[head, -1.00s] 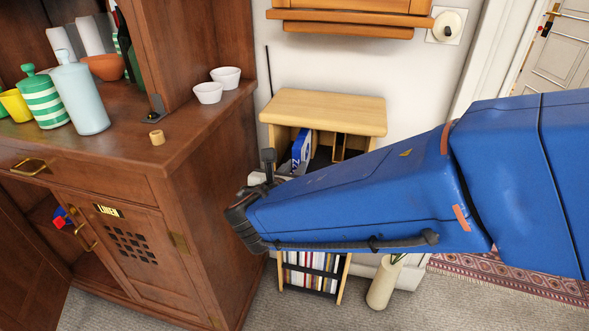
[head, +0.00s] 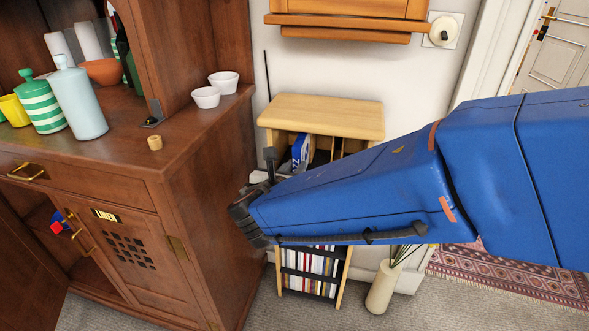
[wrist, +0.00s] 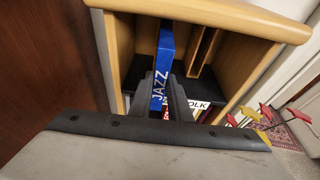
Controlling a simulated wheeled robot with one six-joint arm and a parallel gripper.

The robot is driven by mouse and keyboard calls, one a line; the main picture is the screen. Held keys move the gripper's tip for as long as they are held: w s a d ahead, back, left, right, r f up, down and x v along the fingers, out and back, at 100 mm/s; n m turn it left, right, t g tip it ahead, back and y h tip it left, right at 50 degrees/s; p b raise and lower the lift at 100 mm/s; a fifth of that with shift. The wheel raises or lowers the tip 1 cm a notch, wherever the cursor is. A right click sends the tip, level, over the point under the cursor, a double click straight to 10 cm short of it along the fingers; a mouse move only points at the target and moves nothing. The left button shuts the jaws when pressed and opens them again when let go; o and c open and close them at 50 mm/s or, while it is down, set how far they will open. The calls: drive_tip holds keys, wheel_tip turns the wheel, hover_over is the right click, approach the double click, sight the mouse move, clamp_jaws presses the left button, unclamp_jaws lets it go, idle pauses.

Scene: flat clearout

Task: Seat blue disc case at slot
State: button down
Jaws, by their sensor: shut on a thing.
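The blue disc case (wrist: 165,50), with "JAZZ" in white on its spine, stands upright between the fingers of my gripper (wrist: 162,88). My gripper is shut on it. In the head view the case (head: 299,147) shows partly above my blue arm, at the upper opening of the light wood shelf unit (head: 330,104). In the wrist view its far end reaches into the dark-floored upper compartment, left of a wooden divider (wrist: 203,48). The slot itself is not clearly seen, and I cannot tell how deep the case sits.
A brown cabinet (head: 205,190) stands close on the left, with cups and bottles on top. Lower shelves hold several upright cases (head: 312,262). A "FOLK" label (wrist: 198,105) shows below the compartment. A cream vase (head: 383,287) stands on the right.

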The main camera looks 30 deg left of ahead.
drive_tip(key=shift+w+a, duration=0.3)
drive_tip(key=shift+w, duration=0.9)
drive_tip(key=shift+w+a, duration=0.25)
drive_tip(key=shift+w, duration=1)
drive_tip(key=shift+w+a, duration=0.3)
drive_tip(key=shift+w, duration=0.9)
idle(1.4)
drive_tip(key=c, duration=1.6)
unclamp_jaws()
drive_tip(key=shift+o, duration=0.2)
drive_tip(key=shift+s, duration=0.1)
drive_tip(key=v, duration=1.7)
drive_tip(key=shift+s+r, duration=0.1)
